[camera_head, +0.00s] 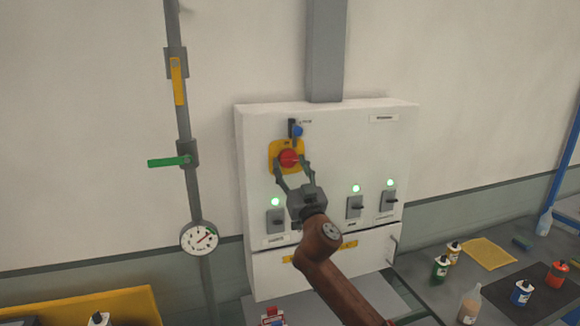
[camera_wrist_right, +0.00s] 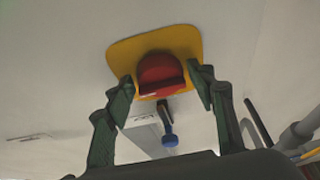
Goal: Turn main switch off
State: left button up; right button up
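The main switch is a red rotary knob (camera_head: 288,158) on a yellow plate (camera_head: 274,151), on the upper left of a white cabinet (camera_head: 345,145). In the right wrist view the red knob (camera_wrist_right: 160,75) sits on the yellow plate (camera_wrist_right: 125,50). My right gripper (camera_head: 291,164) is at the knob, with one finger on each side. Its fingers are spread in the right wrist view (camera_wrist_right: 165,92), with the knob between the tips. Gaps seem to show beside the knob; contact is hard to tell. My left gripper is not in view.
Smaller grey switches (camera_head: 355,207) with lit green lamps line the cabinet below. A pipe with a green lever (camera_head: 168,162) and a gauge (camera_head: 199,238) stands left. Bottles (camera_head: 441,268) stand on the right bench.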

jog(key=c, duration=0.9)
jog(key=shift+o, duration=0.2)
jog(key=n+y+p, duration=0.1)
jog(key=n, duration=0.1)
jog(key=n+g+y+p, duration=0.1)
jog(key=n+p, duration=0.1)
jog(key=n+y+p, duration=0.1)
jog(key=n+p, duration=0.1)
jog(key=shift+d+r+n+g, duration=0.25)
jog(key=shift+r+n+g, duration=0.05)
jog(key=shift+w+d+f+n+g+y+p, duration=0.1)
jog(key=shift+n+g+y+p, duration=0.5)
jog(key=shift+n+p, duration=1.05)
jog(key=o, duration=1.2)
jog(key=shift+c, duration=0.2)
